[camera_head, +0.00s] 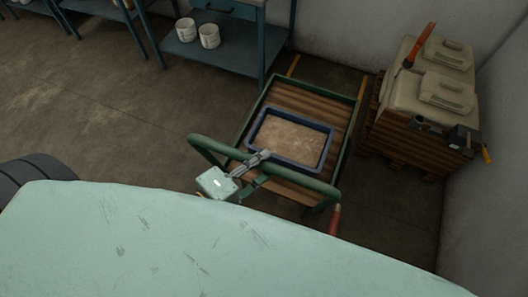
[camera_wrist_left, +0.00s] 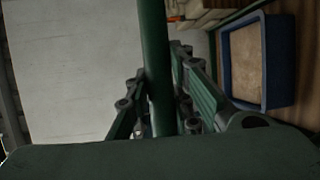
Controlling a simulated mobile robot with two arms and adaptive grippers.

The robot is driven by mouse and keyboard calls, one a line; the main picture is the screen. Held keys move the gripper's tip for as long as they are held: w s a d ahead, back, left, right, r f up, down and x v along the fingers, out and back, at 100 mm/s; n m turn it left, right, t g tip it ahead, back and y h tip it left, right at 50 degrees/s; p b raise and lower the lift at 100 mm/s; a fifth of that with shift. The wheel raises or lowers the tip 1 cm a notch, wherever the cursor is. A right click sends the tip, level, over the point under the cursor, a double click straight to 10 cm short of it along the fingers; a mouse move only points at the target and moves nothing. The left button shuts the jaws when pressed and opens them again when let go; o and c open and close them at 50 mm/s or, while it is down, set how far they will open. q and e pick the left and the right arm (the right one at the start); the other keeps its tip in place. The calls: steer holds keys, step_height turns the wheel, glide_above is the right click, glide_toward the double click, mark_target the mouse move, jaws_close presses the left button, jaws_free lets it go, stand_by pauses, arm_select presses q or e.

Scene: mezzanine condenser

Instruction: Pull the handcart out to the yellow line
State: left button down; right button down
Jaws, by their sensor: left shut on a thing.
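The handcart (camera_head: 284,95) has a green tube frame, a slatted wooden deck and a green push handle (camera_head: 306,183) at its near end. A blue-rimmed tray (camera_head: 293,116) with a brownish inside lies on the deck. My left gripper (camera_head: 254,162) is at the middle of the handle bar. In the left wrist view the green bar (camera_wrist_left: 156,65) runs between its two fingers (camera_wrist_left: 162,108), which are shut on it. The tray also shows there (camera_wrist_left: 268,60). My right gripper is out of view.
A wooden pallet stack (camera_head: 407,147) with pale containers (camera_head: 436,68) stands close to the cart's right, by the wall. A blue-grey workbench (camera_head: 232,60) with two white buckets (camera_head: 208,36) stands behind it. The floor left of the cart (camera_head: 120,110) is clear.

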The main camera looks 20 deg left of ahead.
arm_select(q)
steer(key=shift+s, duration=0.15)
steer(key=c, duration=1.5)
jaws_free()
steer(key=shift+c, duration=0.2)
steer(key=v, duration=1.2)
steer(key=shift+d, duration=0.1)
